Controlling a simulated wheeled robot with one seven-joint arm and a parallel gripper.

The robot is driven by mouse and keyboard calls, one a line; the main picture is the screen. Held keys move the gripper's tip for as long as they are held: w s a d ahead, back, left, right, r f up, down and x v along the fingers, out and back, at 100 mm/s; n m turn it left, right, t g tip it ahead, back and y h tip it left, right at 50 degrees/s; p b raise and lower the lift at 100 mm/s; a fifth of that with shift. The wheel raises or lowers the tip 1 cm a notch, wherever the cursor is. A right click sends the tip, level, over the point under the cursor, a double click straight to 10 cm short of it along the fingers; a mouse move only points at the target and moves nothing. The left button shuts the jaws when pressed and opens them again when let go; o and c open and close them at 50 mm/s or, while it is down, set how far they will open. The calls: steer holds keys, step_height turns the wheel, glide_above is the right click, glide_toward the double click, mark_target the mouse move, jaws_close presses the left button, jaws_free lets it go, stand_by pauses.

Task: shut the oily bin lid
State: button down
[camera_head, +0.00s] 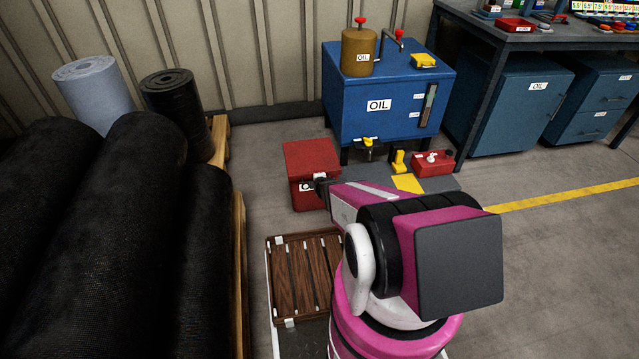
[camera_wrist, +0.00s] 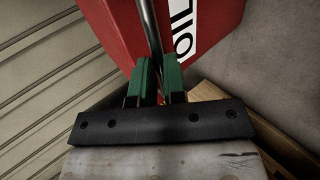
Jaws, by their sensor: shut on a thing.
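The red oily bin (camera_head: 301,196) stands on the floor in front of the blue oil tank, with a white label on its front. Its red lid (camera_head: 310,156) lies over the top and looks about level; I cannot tell whether a small gap is left. In the wrist view the bin's red side (camera_wrist: 222,22) with the OIL label is close ahead. My gripper (camera_wrist: 159,82) has its green fingers shut on a grey metal bar (camera_wrist: 149,28) at the bin, seemingly its handle. In the head view my arm hides the bin's right front and my fingertips.
The blue oil tank (camera_head: 361,117) stands behind, with a red can (camera_head: 433,166) and a yellow item (camera_head: 399,162) near its foot. Black rolls (camera_head: 100,235) fill the left. A slatted wooden rack (camera_head: 304,275) lies in front of the bin. Floor at right is clear.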

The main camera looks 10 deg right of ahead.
steer(key=shift+s, duration=0.3)
steer(key=c, duration=1.2)
jaws_free()
steer(key=shift+o, duration=0.2)
steer(key=shift+w, duration=0.1)
steer(key=shift+r, duration=0.1)
steer(key=v, duration=1)
steer(key=shift+s+r, duration=0.25)
steer(key=shift+s, duration=0.05)
steer(key=s+r+m+g, duration=0.5)
steer(key=s+r+m, duration=0.1)
steer(key=r+m, duration=0.3)
steer(key=s+r+m+g, duration=0.5)
steer(key=r+m, duration=0.4)
steer(key=r, duration=0.2)
steer(key=shift+s+a+r+g, duration=0.15)
steer(key=shift+s+r+g, duration=0.15)
steer(key=shift+s, duration=0.3)
